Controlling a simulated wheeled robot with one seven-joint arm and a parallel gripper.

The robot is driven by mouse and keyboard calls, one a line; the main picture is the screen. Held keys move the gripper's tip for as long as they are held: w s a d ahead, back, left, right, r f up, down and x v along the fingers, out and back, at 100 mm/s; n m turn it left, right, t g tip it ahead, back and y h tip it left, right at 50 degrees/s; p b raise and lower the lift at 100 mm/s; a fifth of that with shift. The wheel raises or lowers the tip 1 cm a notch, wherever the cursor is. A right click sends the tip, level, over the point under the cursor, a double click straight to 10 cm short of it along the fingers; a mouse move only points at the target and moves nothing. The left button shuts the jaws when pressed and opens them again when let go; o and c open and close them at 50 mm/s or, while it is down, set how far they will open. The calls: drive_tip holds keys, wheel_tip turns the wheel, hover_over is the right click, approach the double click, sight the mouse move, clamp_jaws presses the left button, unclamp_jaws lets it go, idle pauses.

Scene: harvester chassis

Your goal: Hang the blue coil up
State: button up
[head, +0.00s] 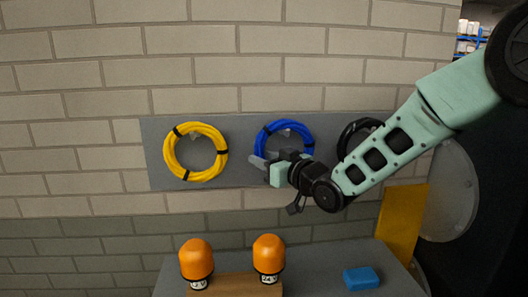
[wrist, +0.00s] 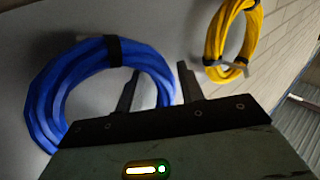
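The blue coil (head: 300,127) is a ring with black ties against the grey panel, in the middle place. A grey hook end shows inside the top of its ring. My gripper (head: 268,163) is at the coil's lower part and hides it in the head view. In the wrist view the blue coil (wrist: 45,105) fills the left side. The fingers of my gripper (wrist: 158,85) stand apart, one on each side of the coil's near strand. I cannot tell whether they touch it. Whether the coil's weight rests on the hook is unclear.
A yellow coil (head: 168,155) hangs to the left on the grey panel (head: 240,178). A black coil (head: 346,140) is at the right, partly behind my arm. Below, a grey table (head: 320,262) carries two orange-topped items (head: 196,257) on a wooden block and a blue block (head: 361,278).

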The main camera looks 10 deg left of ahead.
drive_tip(key=shift+w+a, duration=0.25)
drive_tip(key=shift+a, duration=0.05)
drive_tip(key=shift+c, duration=0.4)
clamp_jaws()
drive_tip(key=shift+r+p, duration=0.5)
drive_tip(key=shift+r, duration=0.9)
drive_tip(key=s+d+b, duration=0.2)
drive_tip(key=s+b, duration=0.3)
drive_tip(key=s, duration=0.5)
drive_tip(key=shift+s+d+b, duration=0.35)
